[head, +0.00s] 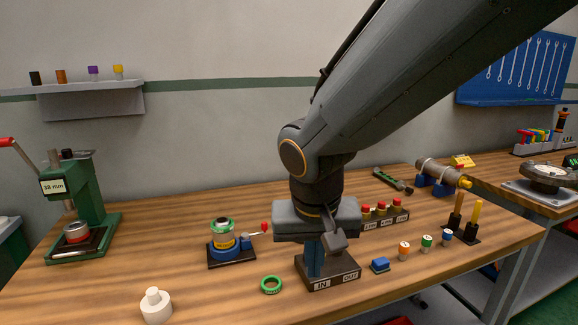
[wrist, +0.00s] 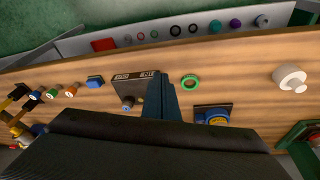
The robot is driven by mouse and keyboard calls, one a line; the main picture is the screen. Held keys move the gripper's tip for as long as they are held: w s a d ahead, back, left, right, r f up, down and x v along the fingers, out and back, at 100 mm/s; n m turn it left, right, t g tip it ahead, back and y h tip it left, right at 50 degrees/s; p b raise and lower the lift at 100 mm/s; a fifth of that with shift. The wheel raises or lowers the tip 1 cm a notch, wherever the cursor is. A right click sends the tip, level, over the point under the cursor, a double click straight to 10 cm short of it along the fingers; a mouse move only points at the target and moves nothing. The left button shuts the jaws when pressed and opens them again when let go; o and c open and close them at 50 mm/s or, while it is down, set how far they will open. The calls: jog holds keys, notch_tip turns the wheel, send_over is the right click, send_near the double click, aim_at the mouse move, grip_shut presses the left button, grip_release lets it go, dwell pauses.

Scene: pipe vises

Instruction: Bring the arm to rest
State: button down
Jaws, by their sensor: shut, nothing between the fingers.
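My gripper (head: 315,268) hangs pointing down from my arm over the workbench (head: 180,285). Its blue fingers are together, with nothing seen between them. In the head view they overlap the black block labelled IN and OUT (head: 345,274); I cannot tell whether they touch it. In the wrist view my gripper (wrist: 158,80) appears beside that block (wrist: 128,92). My arm reaches in from the upper right and hides part of the bench behind it.
A green ring (head: 271,285) and a vise holding a green-topped piece (head: 222,235) lie left of my gripper. A white knob (head: 155,306) stands at the front. A green press (head: 85,210) is far left. Small capped cylinders (head: 427,242) and upright posts (head: 474,220) are right.

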jog(key=s+d+f+g, duration=0.1)
jog(key=s+d+f, duration=0.1)
jog(key=d+f, duration=0.3)
jog(key=s+d+f+g, duration=0.2)
jog(key=d+f, duration=0.3)
jog(key=d, duration=0.5)
jog(key=shift+s+f, duration=0.15)
jog(key=shift+s, duration=0.2)
